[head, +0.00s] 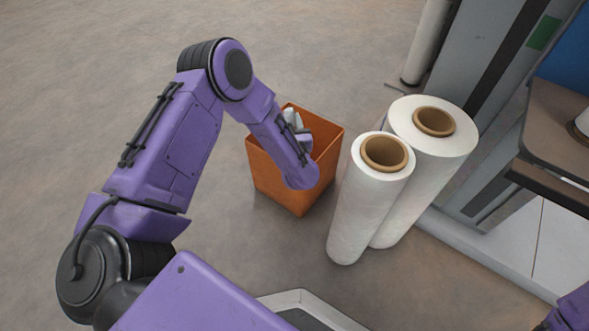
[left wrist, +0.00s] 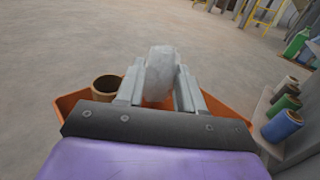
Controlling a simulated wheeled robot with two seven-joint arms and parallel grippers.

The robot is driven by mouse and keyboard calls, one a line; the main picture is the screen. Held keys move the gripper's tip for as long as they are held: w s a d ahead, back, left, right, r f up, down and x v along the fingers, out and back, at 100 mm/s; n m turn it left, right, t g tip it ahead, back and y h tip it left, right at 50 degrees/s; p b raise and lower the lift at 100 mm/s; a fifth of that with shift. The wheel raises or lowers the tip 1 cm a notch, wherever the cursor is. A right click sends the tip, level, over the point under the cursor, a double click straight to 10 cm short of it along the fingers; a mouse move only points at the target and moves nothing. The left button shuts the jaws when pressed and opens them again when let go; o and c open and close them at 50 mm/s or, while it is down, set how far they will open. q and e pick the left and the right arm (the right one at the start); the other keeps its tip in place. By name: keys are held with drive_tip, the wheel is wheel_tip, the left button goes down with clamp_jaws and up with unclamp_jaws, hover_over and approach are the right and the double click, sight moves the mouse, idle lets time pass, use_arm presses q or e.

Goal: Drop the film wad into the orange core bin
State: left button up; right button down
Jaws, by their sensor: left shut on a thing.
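The orange core bin (head: 275,172) stands on the floor in the middle of the head view, with its open top facing up. My left gripper (head: 294,121) is over the bin's opening, and my forearm hides part of the bin. In the left wrist view my left gripper (left wrist: 158,88) is shut on the film wad (left wrist: 160,70), a pale, rounded, translucent lump between the two fingers. Orange bin walls (left wrist: 70,103) show on both sides behind the gripper in that view. My right gripper is out of sight.
Two tall white film rolls (head: 345,205) (head: 435,150) stand upright close to the bin's right. A brown cardboard core (left wrist: 106,84) shows at the bin's left in the left wrist view. Coloured spools (left wrist: 282,124) sit on a shelf at right. Floor left of the bin is clear.

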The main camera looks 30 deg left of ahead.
use_arm(q)
drive_tip(key=shift+f, duration=0.25)
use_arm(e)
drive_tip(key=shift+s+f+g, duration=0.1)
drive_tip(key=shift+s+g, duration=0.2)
use_arm(q)
drive_tip(key=o, duration=1.1)
drive_tip(key=p+v, duration=0.3)
drive_tip(key=v, duration=0.7)
drive_tip(key=shift+s+d, duration=0.15)
drive_tip(key=shift+s, duration=0.05)
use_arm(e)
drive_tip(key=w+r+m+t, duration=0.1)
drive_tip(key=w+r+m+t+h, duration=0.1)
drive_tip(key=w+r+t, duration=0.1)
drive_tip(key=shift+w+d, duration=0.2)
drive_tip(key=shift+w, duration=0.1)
